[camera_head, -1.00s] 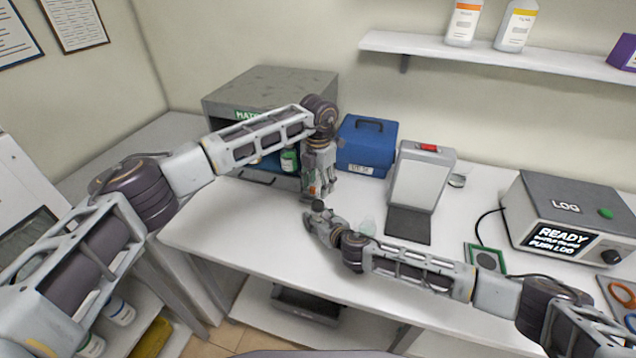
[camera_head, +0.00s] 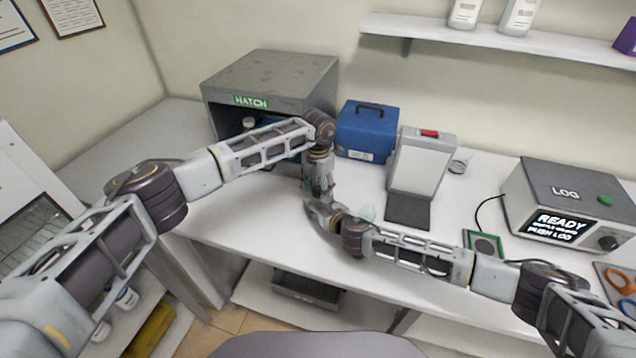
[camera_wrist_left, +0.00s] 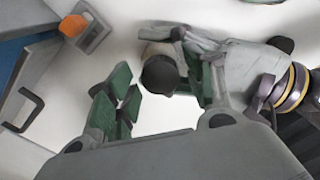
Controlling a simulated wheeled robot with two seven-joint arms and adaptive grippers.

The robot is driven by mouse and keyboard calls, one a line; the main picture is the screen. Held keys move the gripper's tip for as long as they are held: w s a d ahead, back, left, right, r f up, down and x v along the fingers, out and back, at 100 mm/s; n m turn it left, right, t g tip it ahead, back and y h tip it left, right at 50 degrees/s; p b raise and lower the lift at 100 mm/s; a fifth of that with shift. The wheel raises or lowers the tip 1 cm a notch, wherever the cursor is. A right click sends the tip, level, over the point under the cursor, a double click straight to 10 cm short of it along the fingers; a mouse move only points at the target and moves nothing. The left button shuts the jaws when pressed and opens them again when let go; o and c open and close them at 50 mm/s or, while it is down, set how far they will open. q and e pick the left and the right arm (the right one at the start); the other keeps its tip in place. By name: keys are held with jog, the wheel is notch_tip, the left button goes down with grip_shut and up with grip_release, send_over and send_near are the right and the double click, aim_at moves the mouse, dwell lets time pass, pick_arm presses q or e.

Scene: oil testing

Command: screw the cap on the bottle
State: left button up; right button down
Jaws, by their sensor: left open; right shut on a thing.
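A black round cap (camera_wrist_left: 160,74) shows from above in the left wrist view, over a pale bottle (camera_wrist_left: 155,49) that is mostly hidden. I cannot tell how tightly the cap sits. My left gripper (camera_head: 318,190) points down from above. In the head view the grippers hide the cap and bottle.
Behind stand a grey hatch box (camera_head: 270,80), a blue case (camera_head: 367,132) and a white device with a red button (camera_head: 420,170). A glass dish (camera_head: 458,163), a green-edged pad (camera_head: 484,244) and a log machine (camera_head: 565,205) are to the right. The front left of the white table (camera_head: 225,220) is clear.

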pick_arm(q)
jog(key=shift+f, duration=0.1)
jog(key=shift+c, duration=0.3)
jog(key=c, duration=1)
jog(key=shift+c, duration=0.2)
jog(key=o, duration=1.2)
jog(key=shift+r, duration=6.05)
